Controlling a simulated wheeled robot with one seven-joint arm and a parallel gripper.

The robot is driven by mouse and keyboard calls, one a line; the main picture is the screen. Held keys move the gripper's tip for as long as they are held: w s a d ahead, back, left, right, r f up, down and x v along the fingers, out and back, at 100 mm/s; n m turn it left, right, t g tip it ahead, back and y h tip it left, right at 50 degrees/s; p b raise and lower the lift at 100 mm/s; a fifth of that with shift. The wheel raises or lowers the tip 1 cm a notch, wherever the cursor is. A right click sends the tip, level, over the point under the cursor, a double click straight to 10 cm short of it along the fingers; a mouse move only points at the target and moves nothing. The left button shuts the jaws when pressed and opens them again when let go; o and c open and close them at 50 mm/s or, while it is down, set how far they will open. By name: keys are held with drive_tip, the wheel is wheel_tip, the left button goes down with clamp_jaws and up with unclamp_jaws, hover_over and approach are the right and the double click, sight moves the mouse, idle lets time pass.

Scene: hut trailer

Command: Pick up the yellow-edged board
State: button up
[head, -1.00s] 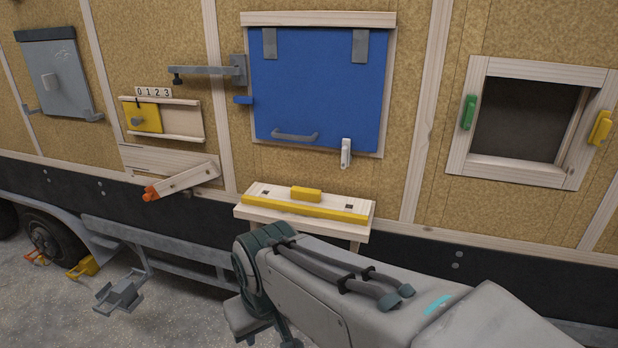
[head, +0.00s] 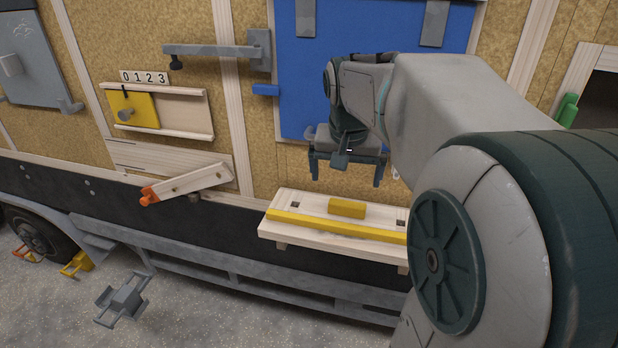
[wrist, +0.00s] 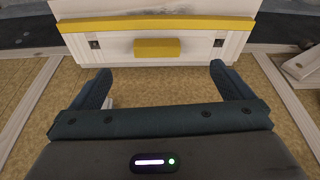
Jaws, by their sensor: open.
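The yellow-edged board (head: 290,207) is pale wood with a yellow strip along its front edge and a yellow block handle (head: 347,208) on top. It lies on a small wooden shelf below the blue panel. In the wrist view the board (wrist: 112,44) spans the top, with the yellow handle (wrist: 157,48) near the middle. My gripper (head: 345,180) is open and empty, pointing down above the board and apart from it. In the wrist view its two fingers (wrist: 160,82) stand on either side of the handle's line. My arm hides the board's right end in the head view.
The blue panel (head: 375,60) is behind my gripper. A grey hinged bar (head: 210,50) and a blue peg (head: 265,90) stick out to the left. An orange-tipped wooden lever (head: 185,185) sits lower left of them. Open space lies in front of the shelf.

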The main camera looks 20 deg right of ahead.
drive_tip(key=w+d+r+m, duration=0.1)
drive_tip(key=w+d, duration=0.1)
hover_over(347, 202)
drive_tip(key=s, duration=0.2)
wheel_tip(347, 202, down, 8)
drive_tip(key=r, duration=0.1)
drive_tip(key=x, duration=0.2)
drive_tip(key=p+x, duration=0.1)
drive_tip(key=x, duration=0.1)
drive_tip(key=a+x, duration=0.1)
drive_tip(key=x, duration=0.1)
drive_tip(key=shift+f, duration=0.1)
drive_tip(key=c, duration=1.4)
drive_tip(key=shift+w, duration=0.1)
drive_tip(key=shift+c, duration=0.9)
